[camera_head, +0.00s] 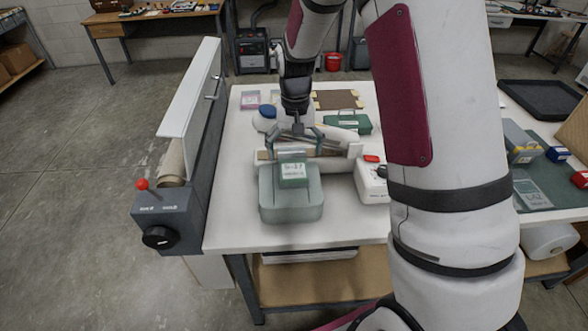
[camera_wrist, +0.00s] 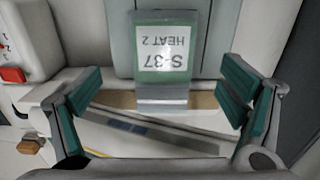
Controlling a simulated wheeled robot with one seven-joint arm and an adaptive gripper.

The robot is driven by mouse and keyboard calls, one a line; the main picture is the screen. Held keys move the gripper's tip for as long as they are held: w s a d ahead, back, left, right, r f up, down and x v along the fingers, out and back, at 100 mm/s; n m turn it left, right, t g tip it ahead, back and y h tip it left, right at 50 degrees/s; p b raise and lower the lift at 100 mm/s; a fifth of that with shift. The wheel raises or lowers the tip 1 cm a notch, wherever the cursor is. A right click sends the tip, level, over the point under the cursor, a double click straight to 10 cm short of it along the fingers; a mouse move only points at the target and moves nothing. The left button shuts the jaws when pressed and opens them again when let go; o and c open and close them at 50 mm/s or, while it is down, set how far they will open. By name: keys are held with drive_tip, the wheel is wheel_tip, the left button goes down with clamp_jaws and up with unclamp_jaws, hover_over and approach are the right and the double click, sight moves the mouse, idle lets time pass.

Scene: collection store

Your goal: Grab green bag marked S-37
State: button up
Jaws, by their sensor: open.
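The green bag marked S-37 (camera_head: 293,173) lies on or against a grey-green box (camera_head: 290,209) near the table's front. In the wrist view, the bag (camera_wrist: 160,75) has a white label reading "S-37 HEAT 2" upside down, and a grey band at its near end. My gripper (camera_head: 294,143) is open just behind the bag in the head view. In the wrist view, the teal finger pads of my gripper (camera_wrist: 163,88) stand wide apart, one to each side of the bag, with gaps on both sides. Contact with the box below is hard to judge.
A long white bar with a wooden strip (camera_head: 340,150) lies behind the box, close under my fingers. A white device with a red button (camera_head: 371,180) stands to the right. A green case (camera_head: 347,123) stands farther back. The table's left front (camera_head: 235,215) is clear.

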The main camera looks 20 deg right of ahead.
sight(294, 167)
drive_tip(key=shift+w+a+f+p, duration=0.1)
drive_tip(key=shift+f+p, duration=0.1)
drive_tip(key=shift+f, duration=0.7)
drive_tip(key=shift+w+d+f+p, duration=0.1)
drive_tip(key=shift+f+p, duration=0.15)
drive_tip(key=shift+f, duration=0.65)
drive_tip(key=shift+w+a+f+p, duration=0.1)
drive_tip(key=shift+f+p, duration=0.1)
drive_tip(key=shift+f, duration=0.7)
drive_tip(key=shift+c, duration=0.6)
drive_tip(key=c, duration=1.2)
drive_tip(key=shift+r, duration=0.1)
drive_tip(key=shift+c, duration=0.2)
